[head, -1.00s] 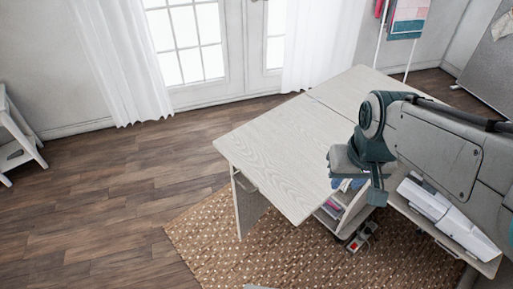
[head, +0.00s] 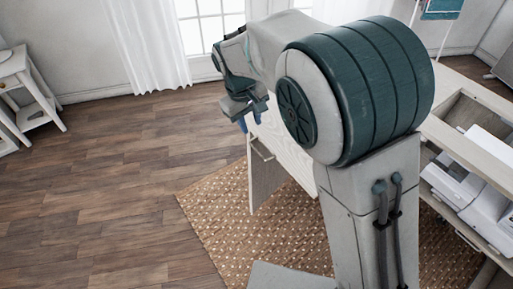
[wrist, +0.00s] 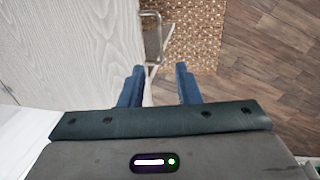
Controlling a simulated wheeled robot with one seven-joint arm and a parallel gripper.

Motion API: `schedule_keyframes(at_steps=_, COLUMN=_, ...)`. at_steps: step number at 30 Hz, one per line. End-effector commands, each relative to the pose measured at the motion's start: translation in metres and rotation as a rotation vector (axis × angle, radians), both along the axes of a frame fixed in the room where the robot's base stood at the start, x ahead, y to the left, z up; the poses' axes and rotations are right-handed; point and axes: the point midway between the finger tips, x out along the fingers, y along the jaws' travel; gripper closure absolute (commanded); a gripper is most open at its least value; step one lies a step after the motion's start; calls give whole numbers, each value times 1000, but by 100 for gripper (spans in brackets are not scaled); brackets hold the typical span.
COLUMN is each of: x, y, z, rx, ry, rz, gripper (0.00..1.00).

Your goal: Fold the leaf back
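The leaf (head: 292,146) is a pale wood-grain panel on the left side of the sewing cabinet. It looks spread out flat, with my arm hiding much of it in the head view. The leaf also fills the left of the wrist view (wrist: 70,45). Below its outer edge is a supporting panel (head: 262,182) with a metal handle (head: 262,150). My gripper (head: 243,120) is at the leaf's outer left edge, fingers pointing down. In the wrist view its blue fingers (wrist: 160,82) are apart, near that edge. Whether they touch the leaf cannot be told.
A white sewing machine (head: 459,181) sits at the cabinet's right side, by an open recess (head: 468,112). A woven rug (head: 225,220) lies underneath. Wood floor (head: 110,180) is clear to the left. A white side table (head: 32,92) stands far left; curtains (head: 148,45) hang behind.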

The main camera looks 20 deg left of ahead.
Motion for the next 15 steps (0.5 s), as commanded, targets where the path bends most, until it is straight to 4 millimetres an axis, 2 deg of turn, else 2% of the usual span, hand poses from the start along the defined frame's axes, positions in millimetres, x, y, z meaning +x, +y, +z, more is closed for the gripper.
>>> schedule_keyframes(at_steps=9, x=8, y=-9, z=-66, rx=-5, ry=4, rz=-1, gripper=70)
schedule_keyframes(at_steps=15, x=14, y=-14, z=-102, rx=-3, ry=2, rz=-3, gripper=70)
